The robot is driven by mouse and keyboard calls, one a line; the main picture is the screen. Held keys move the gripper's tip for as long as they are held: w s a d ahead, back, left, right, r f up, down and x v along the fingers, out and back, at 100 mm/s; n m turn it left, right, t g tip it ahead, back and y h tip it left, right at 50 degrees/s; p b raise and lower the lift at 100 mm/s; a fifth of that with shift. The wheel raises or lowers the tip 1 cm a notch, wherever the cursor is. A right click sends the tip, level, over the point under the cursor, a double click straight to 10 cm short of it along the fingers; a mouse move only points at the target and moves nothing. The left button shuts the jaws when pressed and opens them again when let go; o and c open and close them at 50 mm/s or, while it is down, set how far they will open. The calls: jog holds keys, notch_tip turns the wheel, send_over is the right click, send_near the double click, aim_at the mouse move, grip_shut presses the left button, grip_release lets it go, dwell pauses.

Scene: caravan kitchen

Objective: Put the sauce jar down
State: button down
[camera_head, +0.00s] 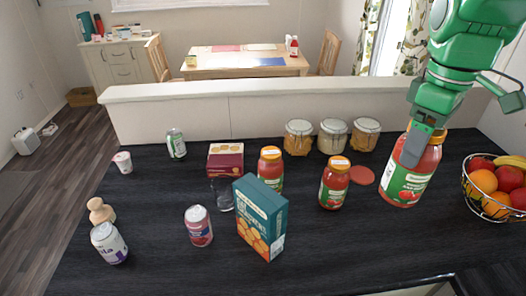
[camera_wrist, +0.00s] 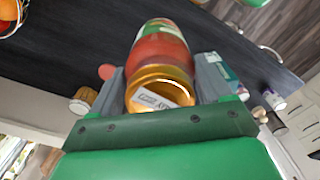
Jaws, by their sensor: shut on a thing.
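The sauce jar (camera_head: 408,182) has red sauce, a green-and-white label and a gold lid. My gripper (camera_head: 414,148) is shut on it near the lid at the right of the dark counter. The jar is nearly upright and looks larger than the other jars, so it seems held above the counter; its exact clearance is hard to tell. In the wrist view the jar (camera_wrist: 160,62) sits between both fingers, its gold lid towards the camera. Two similar sauce jars stand on the counter, one in the middle (camera_head: 335,184) and one behind the teal box (camera_head: 270,166).
A flat red disc (camera_head: 362,176) lies left of the held jar. A fruit basket (camera_head: 492,208) stands close on its right. Several storage jars (camera_head: 333,136) line the back. The teal box (camera_head: 262,215) and cans (camera_head: 198,226) stand further left. The front right counter is clear.

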jog(key=w+a+n, duration=0.1)
jog(key=w+a, duration=2)
jog(key=w, duration=0.2)
jog(key=w+a, duration=0.3)
jog(key=a, duration=0.9)
jog(key=w+a+f, duration=0.1)
jog(key=w+f, duration=0.5)
jog(key=f, duration=0.3)
jog(key=w+a+f, duration=0.2)
jog(key=w+f, duration=0.5)
jog(key=f, duration=0.3)
jog(key=shift+w+n, duration=0.3)
jog(key=shift+a, duration=0.1)
grip_release()
jog(key=shift+f, duration=0.1)
